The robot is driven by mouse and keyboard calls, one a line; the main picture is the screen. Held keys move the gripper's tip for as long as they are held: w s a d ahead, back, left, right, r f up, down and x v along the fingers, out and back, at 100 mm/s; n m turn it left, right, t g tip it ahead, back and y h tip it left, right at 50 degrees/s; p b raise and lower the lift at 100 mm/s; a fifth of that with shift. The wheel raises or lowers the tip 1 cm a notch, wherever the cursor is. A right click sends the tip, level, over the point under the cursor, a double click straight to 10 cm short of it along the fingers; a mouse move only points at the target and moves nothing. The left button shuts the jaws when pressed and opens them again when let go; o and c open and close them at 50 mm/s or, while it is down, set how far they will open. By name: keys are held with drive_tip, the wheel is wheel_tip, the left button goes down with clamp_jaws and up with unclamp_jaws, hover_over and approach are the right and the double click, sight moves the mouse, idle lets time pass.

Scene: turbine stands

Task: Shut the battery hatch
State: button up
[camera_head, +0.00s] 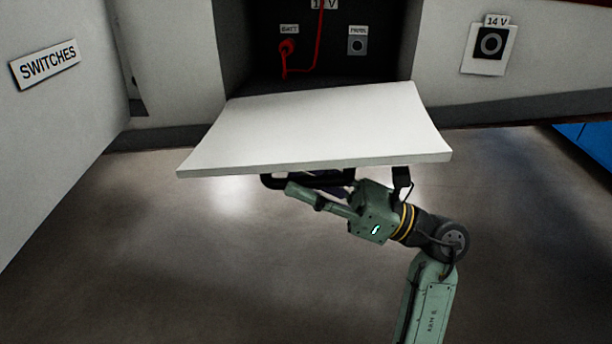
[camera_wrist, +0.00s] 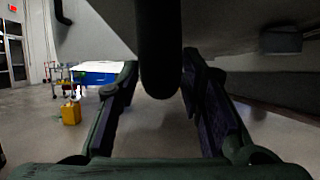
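The battery hatch is a white panel (camera_head: 320,125) folded down and open, lying nearly level below the front of the compartment. A black bar handle (camera_head: 268,181) is on its underside. My gripper (camera_head: 306,189) is below the panel at that handle. In the wrist view, the handle (camera_wrist: 160,50) stands between the two fingers of my gripper (camera_wrist: 160,90). The fingers look spread, with a narrow gap showing beside the handle's lower end. Contact with the handle cannot be made out clearly. The panel hides part of the handle and fingers in the head view.
The open compartment (camera_head: 262,40) shows a red BATT plug (camera_head: 287,47) with a red cable and a PANEL socket (camera_head: 357,45). A SWITCHES sign (camera_head: 45,63) is on the left wall. A 14 V socket (camera_head: 491,43) is at right. The floor below the panel is clear.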

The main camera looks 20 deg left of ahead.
drive_tip(key=shift+a, duration=0.1)
drive_tip(key=shift+c, duration=0.5)
clamp_jaws()
idle(0.4)
